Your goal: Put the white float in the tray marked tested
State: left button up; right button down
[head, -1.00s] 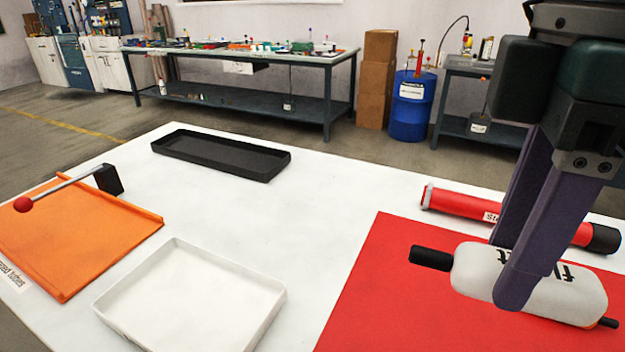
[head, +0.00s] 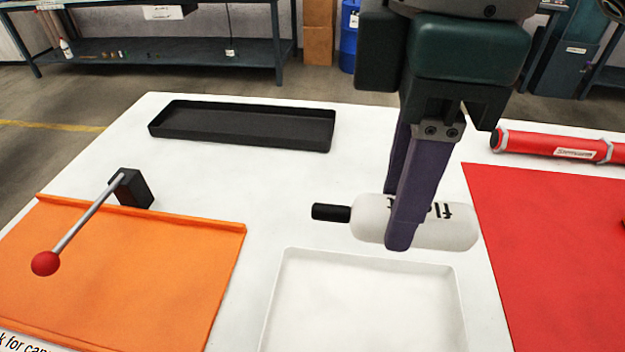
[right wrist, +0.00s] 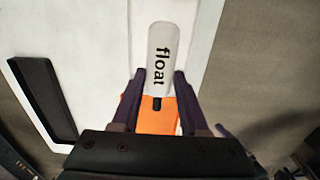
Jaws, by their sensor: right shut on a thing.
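The white float (head: 450,228), a rounded cylinder marked "float" with a black end on the left, lies level in my right gripper (head: 395,235). The fingers are shut across its middle. In the head view it appears just beyond the white tray (head: 462,300), seemingly above the table. In the right wrist view the float (right wrist: 162,50) shows lengthwise between the fingers (right wrist: 158,88). A black tray (head: 240,137) lies further back. I can read no "tested" mark on either tray.
An orange board (head: 140,265) at the left has a lever with a red knob (head: 45,263). A red mat (head: 560,240) lies at the right, with a red tube (head: 545,145) behind it. White table (head: 270,190) is clear between the trays.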

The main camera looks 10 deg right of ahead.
jog(key=shift+d+f+b, duration=0.2)
jog(key=shift+f+b, duration=1.95)
jog(key=shift+f, duration=7.35)
